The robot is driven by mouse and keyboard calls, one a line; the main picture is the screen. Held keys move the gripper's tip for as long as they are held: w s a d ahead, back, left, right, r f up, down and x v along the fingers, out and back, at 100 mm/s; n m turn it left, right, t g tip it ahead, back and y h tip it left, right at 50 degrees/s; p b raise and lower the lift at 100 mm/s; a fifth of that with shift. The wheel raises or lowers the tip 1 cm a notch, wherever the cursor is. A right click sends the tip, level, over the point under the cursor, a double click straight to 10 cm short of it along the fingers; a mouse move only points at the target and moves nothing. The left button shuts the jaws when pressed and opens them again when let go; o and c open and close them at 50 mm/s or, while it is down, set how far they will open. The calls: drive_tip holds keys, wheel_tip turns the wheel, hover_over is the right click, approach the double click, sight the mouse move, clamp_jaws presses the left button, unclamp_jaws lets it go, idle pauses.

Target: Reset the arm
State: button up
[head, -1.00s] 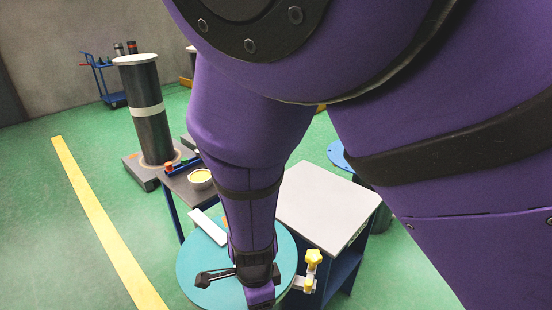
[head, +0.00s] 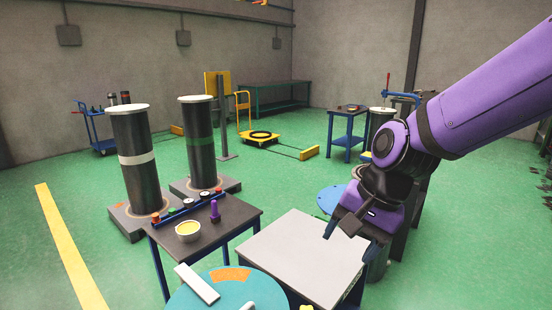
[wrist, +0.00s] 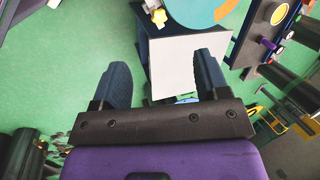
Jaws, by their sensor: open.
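My purple arm reaches in from the right in the head view. My gripper (head: 350,226) hangs above the right edge of the light grey table top (head: 297,259), with its fingers pointing down. In the wrist view, the two dark blue fingers of my gripper (wrist: 166,82) stand wide apart with nothing between them but the view of the table top (wrist: 185,66) and green floor beyond. The gripper is open and empty.
A teal round plate (head: 222,291) is at the bottom. Two tall flanged cylinders, white-banded (head: 138,160) and green-banded (head: 200,143), stand behind. Open floor lies at left.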

drive_tip(key=s+d+r+n+t+h, duration=0.1)
drive_tip(key=s+d+r+n+t, duration=0.1)
drive_tip(key=s+d+r, duration=0.3)
drive_tip(key=s+d+r+n+t+h, duration=0.2)
drive_tip(key=s+d+r, duration=0.3)
drive_tip(key=d, duration=0.7)
drive_tip(key=shift+s+d+r+n+h, duration=0.3)
drive_tip(key=shift+s+r+n, duration=0.15)
drive_tip(key=shift+n, duration=0.35)
